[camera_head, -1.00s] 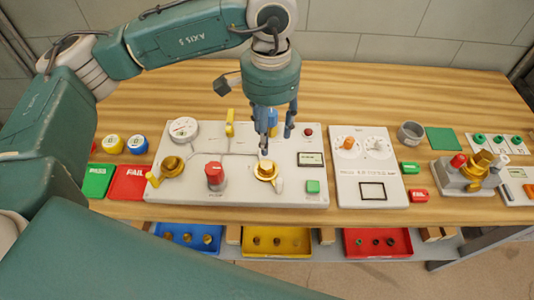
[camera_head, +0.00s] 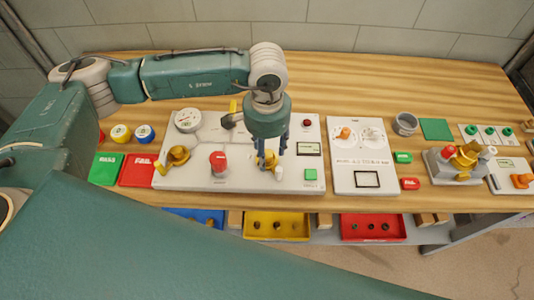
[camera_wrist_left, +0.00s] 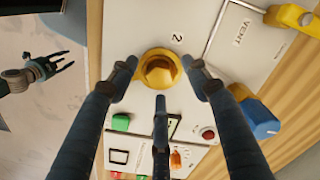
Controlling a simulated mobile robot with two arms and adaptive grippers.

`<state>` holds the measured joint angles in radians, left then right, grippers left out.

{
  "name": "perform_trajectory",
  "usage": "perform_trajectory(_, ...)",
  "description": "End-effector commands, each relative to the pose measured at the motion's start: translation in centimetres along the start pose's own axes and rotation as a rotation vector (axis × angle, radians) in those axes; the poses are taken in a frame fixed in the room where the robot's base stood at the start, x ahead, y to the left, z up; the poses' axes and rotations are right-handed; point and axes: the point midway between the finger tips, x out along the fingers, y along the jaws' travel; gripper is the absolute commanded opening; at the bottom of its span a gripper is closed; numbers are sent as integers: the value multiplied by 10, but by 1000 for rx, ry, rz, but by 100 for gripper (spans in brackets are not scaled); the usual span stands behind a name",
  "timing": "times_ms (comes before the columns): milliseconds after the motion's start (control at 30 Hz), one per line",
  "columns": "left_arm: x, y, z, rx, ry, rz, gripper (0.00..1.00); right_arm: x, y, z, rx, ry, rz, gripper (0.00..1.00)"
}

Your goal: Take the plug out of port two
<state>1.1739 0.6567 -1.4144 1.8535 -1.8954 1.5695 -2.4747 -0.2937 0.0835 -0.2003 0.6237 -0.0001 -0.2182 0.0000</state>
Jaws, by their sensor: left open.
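The gold plug (camera_wrist_left: 159,70) sits in the port marked 2 on the white panel (camera_head: 200,142). In the head view the plug (camera_head: 262,161) is partly hidden by my left gripper (camera_head: 271,160). My left gripper has three dark fingers, which are open and spread around the plug in the left wrist view (camera_wrist_left: 160,78). I cannot tell whether any finger touches it. My right gripper (camera_wrist_left: 50,66) shows at the left of the wrist view, away from the panel, with its fingers apart and nothing between them.
A red knob (camera_head: 218,162) and another gold fitting (camera_head: 175,158) stand left of the plug. The wood behind the panel is clear.

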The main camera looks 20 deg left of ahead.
Motion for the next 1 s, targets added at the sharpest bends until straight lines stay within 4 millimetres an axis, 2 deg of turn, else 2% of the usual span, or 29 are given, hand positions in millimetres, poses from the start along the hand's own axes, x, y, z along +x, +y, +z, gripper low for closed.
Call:
perform_trajectory(67, 0, 0, 0, 0, 0, 0, 44, 0, -1, 5, 0, -7, -2, 42)
perform_trajectory(200, 0, 0, 0, 0, 0, 0, 16, 0, -4, 10, 1, -15, -4, 42)
perform_trajectory(300, 0, 0, 0, 0, 0, 0, 0, 0, -6, 11, 2, -17, -7, 42)
perform_trajectory(567, -1, 0, 0, 0, 1, 0, 0, 0, -9, 10, 3, -15, -10, 42)
perform_trajectory(733, -8, -1, -1, 0, 2, -2, 0, 4, -8, 9, 3, -13, -9, 42)
perform_trajectory(867, -25, -1, -2, 1, 5, -2, 0, 10, -8, 9, 3, -12, -8, 42)
perform_trajectory(1000, -55, 0, -2, 1, 8, -3, 0, 22, -6, 10, 2, -11, -7, 42)
